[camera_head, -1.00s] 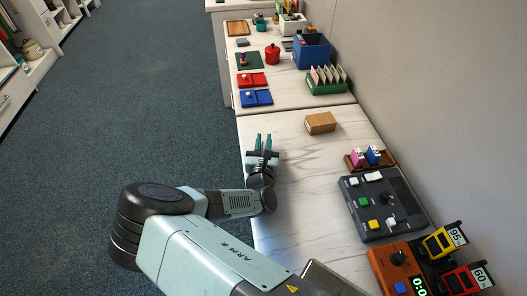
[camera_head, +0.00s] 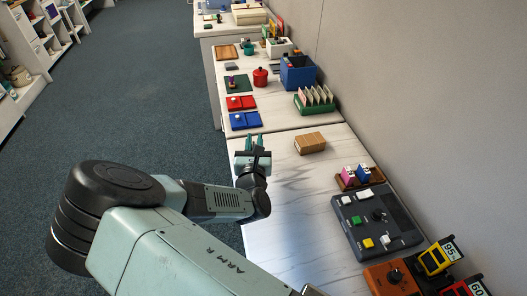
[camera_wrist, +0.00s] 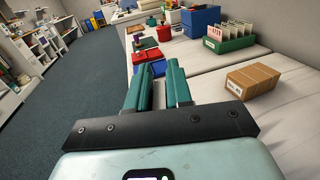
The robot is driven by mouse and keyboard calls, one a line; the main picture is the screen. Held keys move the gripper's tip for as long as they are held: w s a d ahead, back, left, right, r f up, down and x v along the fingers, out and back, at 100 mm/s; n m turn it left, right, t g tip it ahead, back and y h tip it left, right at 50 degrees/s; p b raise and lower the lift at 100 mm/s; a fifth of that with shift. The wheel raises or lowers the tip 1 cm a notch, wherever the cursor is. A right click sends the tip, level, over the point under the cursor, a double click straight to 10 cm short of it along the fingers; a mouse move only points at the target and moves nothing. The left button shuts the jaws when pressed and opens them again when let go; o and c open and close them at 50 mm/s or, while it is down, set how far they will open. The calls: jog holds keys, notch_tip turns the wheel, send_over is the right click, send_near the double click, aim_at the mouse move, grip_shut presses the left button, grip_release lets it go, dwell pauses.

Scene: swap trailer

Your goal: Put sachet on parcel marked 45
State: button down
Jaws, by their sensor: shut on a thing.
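My gripper (camera_head: 254,143) is above the left edge of the near table, with its teal fingers pointing toward the far tables. In the wrist view, the gripper (camera_wrist: 157,75) is shut on a thin pale thing (camera_wrist: 159,95) that is mostly hidden between the fingers; it looks like the sachet, seen edge-on. A brown cardboard parcel (camera_head: 310,143) lies to the right of the gripper near the table's far end. It also shows in the wrist view (camera_wrist: 253,81), at the right and apart from the gripper.
A green rack of packets (camera_head: 315,100), a blue bin (camera_head: 298,72), red (camera_head: 241,103) and blue (camera_head: 245,120) trays stand on the table beyond. A dark control panel (camera_head: 377,222) and a small wooden holder (camera_head: 359,178) stand along the wall. The near table's middle is clear.

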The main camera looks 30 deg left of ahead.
jog(key=w+d+r+m+t+h, duration=0.1)
jog(key=w+d+m+h, duration=0.1)
jog(key=w, duration=0.4)
jog(key=w+d+r+m+t+h, duration=0.1)
jog(key=w+d+r+h, duration=0.15)
jog(key=w, duration=0.35)
jog(key=m+h, duration=0.3)
jog(key=h, duration=0.2)
send_over(313, 136)
notch_tip(313, 136, down, 4)
jog(key=shift+r+t, duration=0.1)
jog(key=shift+t, duration=0.2)
jog(key=shift+f, duration=2.1)
jog(key=shift+f, duration=0.2)
jog(key=c, duration=1)
grip_release()
